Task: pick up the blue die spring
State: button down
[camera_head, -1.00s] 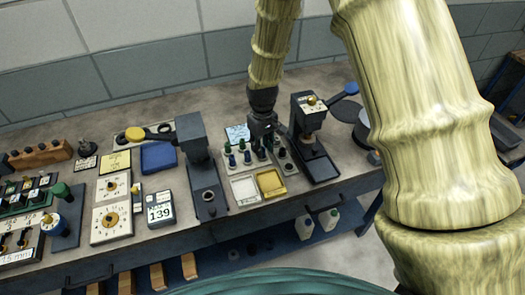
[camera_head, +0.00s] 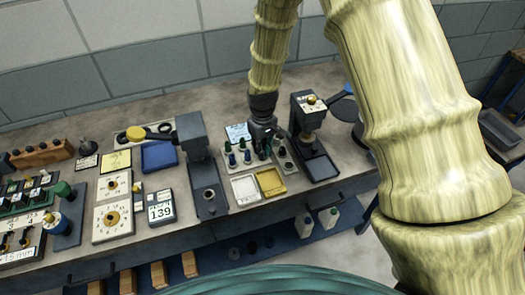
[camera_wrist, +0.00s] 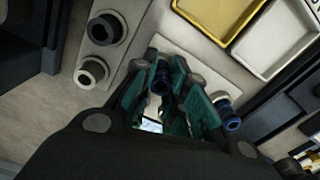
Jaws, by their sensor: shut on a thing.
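In the wrist view, my gripper (camera_wrist: 172,98) has its teal-padded fingers closed around a dark blue die spring (camera_wrist: 162,80), partly hidden by the fingers. Another blue spring (camera_wrist: 228,112) stands just outside the right finger on the same pale rack (camera_wrist: 200,72). In the head view, my gripper (camera_head: 264,150) is down over the rack, and its fingers hide the held spring. Blue pieces (camera_head: 232,160) with green pieces behind them stand on the rack to its left. I cannot tell whether the held spring is clear of the rack.
A white tray (camera_head: 244,188) and a yellow tray (camera_head: 271,182) lie in front of the rack. A dark press (camera_head: 305,130) stands close on the right, and a dark column device (camera_head: 203,165) on the left. A strip with round sockets (camera_wrist: 105,30) lies beside the gripper.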

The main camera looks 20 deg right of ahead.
jog(key=shift+r+b, duration=0.6)
jog(key=shift+r, duration=0.2)
jog(key=shift+r+b, duration=0.5)
jog(key=shift+r, duration=0.45)
jog(key=s+a+b, duration=0.1)
jog(key=s+a, duration=0.1)
jog(key=s, duration=0.2)
jog(key=s+a+r+b, duration=0.1)
jog(key=s+a+b, duration=0.1)
jog(key=s, duration=0.3)
jog(key=s+a+b, duration=0.1)
jog(key=s+a, duration=0.3)
jog(key=shift+s+r, duration=0.15)
jog(key=shift+r, duration=0.1)
jog(key=shift+s+a+r+p, duration=0.1)
jog(key=shift+r+p, duration=0.65)
jog(key=shift+r, duration=0.05)
jog(key=shift+s+a+r+p, duration=0.1)
jog(key=shift+r+p, duration=0.6)
jog(key=shift+r, duration=0.05)
jog(key=shift+f, duration=0.1)
